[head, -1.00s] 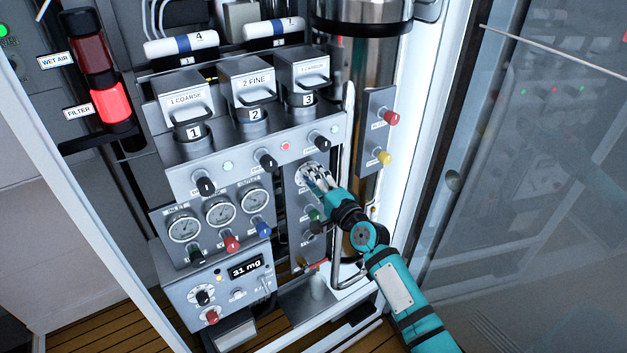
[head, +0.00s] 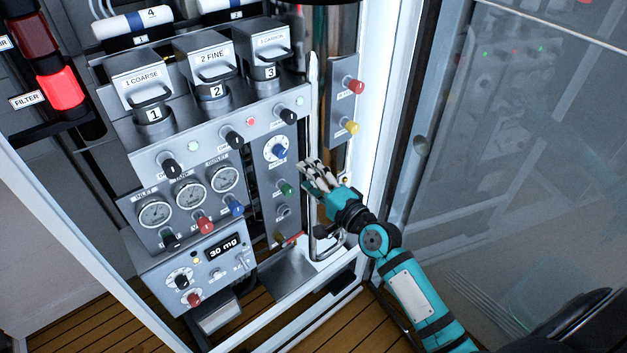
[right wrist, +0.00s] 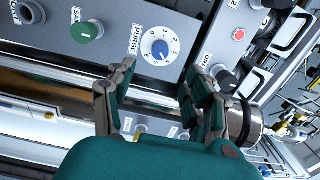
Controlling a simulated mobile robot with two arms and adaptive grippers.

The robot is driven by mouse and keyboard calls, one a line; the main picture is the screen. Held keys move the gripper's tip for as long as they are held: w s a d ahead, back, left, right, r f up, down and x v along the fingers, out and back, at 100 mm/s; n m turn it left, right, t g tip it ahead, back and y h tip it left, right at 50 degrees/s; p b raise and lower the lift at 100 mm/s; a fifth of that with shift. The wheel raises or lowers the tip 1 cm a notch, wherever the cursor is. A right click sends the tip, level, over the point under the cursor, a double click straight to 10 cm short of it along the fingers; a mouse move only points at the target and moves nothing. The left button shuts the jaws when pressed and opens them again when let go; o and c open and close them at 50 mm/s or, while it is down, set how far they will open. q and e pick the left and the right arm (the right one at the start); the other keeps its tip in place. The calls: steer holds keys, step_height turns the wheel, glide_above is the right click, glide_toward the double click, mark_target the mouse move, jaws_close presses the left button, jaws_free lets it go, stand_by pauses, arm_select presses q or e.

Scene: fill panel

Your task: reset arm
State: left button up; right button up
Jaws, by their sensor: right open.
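My right gripper (head: 316,174) is open and empty in the head view, in front of the tall vertical pipe and just right of the narrow valve panel (head: 265,190). In the right wrist view its fingers (right wrist: 158,85) are spread apart, with a dial with a blue knob (right wrist: 160,49) labelled PURGE beyond them. The blue knob also shows in the head view (head: 280,152), left of the gripper and apart from it. A green knob (head: 286,188) sits below it. My left gripper does not show.
Three canister modules (head: 210,70) stand above a row of gauges (head: 190,192). A red knob (head: 355,87) and a yellow knob (head: 350,127) are at right, by the white frame. A glass door (head: 500,170) stands at the right.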

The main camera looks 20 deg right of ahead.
steer(key=shift+s+d, duration=0.2)
steer(key=shift+s, duration=0.5)
steer(key=s+d+f+n+g+h, duration=0.1)
steer(key=s+f+n+g, duration=0.1)
steer(key=f, duration=0.9)
steer(key=s+f+n+g+h, duration=0.1)
steer(key=s+f+g, duration=0.15)
steer(key=f, duration=0.85)
steer(key=s+f+n+g+h, duration=0.1)
steer(key=s+f+n+g, duration=0.1)
steer(key=s+f, duration=0.45)
steer(key=s+f+n+g, duration=0.2)
steer(key=s+f+n, duration=0.1)
steer(key=f, duration=0.7)
steer(key=s+f+n+g, duration=0.2)
steer(key=s+f, duration=0.4)
steer(key=s, duration=0.5)
steer(key=s+f+n+g+h, duration=0.1)
steer(key=s+f+n+g, duration=0.2)
steer(key=s, duration=0.9)
steer(key=s+f+n+g, duration=0.3)
steer(key=s+f+n, duration=0.1)
steer(key=s+f, duration=0.5)
steer(key=shift+s+a+n+h+b, duration=0.3)
steer(key=shift+s+a+b, duration=0.1)
steer(key=shift+s, duration=0.75)
